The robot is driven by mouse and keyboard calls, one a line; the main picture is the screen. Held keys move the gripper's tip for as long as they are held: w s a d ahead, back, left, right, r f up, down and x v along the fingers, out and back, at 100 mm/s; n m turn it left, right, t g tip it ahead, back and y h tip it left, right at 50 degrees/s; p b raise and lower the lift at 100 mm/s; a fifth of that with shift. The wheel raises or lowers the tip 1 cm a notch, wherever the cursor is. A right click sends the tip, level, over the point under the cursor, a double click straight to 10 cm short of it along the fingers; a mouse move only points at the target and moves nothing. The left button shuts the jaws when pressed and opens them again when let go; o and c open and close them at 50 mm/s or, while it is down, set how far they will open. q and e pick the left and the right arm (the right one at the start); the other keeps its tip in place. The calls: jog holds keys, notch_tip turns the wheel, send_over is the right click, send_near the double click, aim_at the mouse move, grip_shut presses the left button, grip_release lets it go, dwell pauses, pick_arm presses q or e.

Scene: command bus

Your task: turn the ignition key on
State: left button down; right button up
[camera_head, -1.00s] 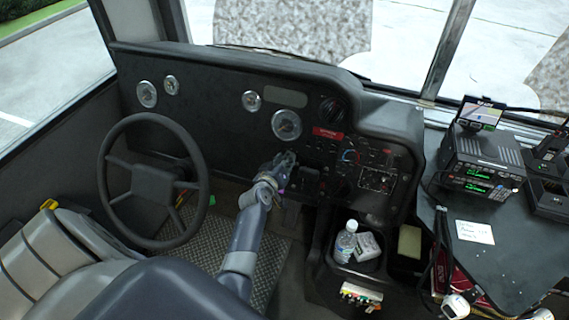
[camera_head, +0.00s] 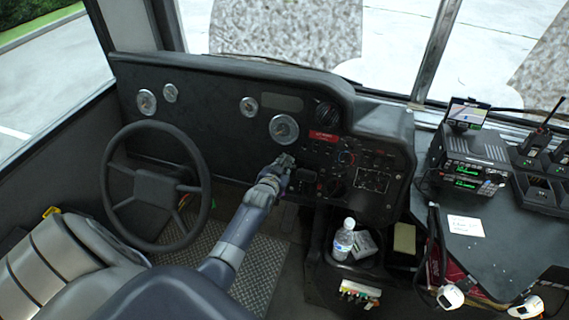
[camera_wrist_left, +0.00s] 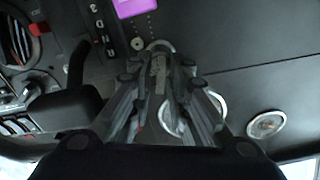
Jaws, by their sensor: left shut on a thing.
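My left gripper (camera_head: 284,160) reaches the black dashboard (camera_head: 220,127), just right of the large gauge's lower side. In the left wrist view its fingers (camera_wrist_left: 160,62) are close together against the panel, shut on a small greyish piece, which I take to be the ignition key (camera_wrist_left: 158,66). The key is mostly covered by the fingers there and hidden behind the hand in the head view. Whether it is turned cannot be seen. My right gripper is not in view.
The steering wheel (camera_head: 153,187) stands left of my left arm. A red label (camera_head: 324,136) and switches lie right of the gripper. A bottle (camera_head: 343,240) stands in a tray below. Radio units (camera_head: 468,162) sit on the right-hand desk.

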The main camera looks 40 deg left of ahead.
pick_arm(q)
jog(key=m, duration=0.2)
jog(key=shift+d+m, duration=0.1)
jog(key=shift+m, duration=0.3)
jog(key=shift+f+m, duration=0.1)
jog(key=shift+m, duration=0.3)
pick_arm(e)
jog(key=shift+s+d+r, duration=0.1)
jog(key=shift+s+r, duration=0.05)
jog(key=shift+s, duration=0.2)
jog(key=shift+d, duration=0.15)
pick_arm(q)
jog(key=c, duration=1.8)
grip_release()
jog(key=shift+s+d, duration=0.1)
jog(key=v, duration=1.1)
jog(key=shift+s, duration=0.4)
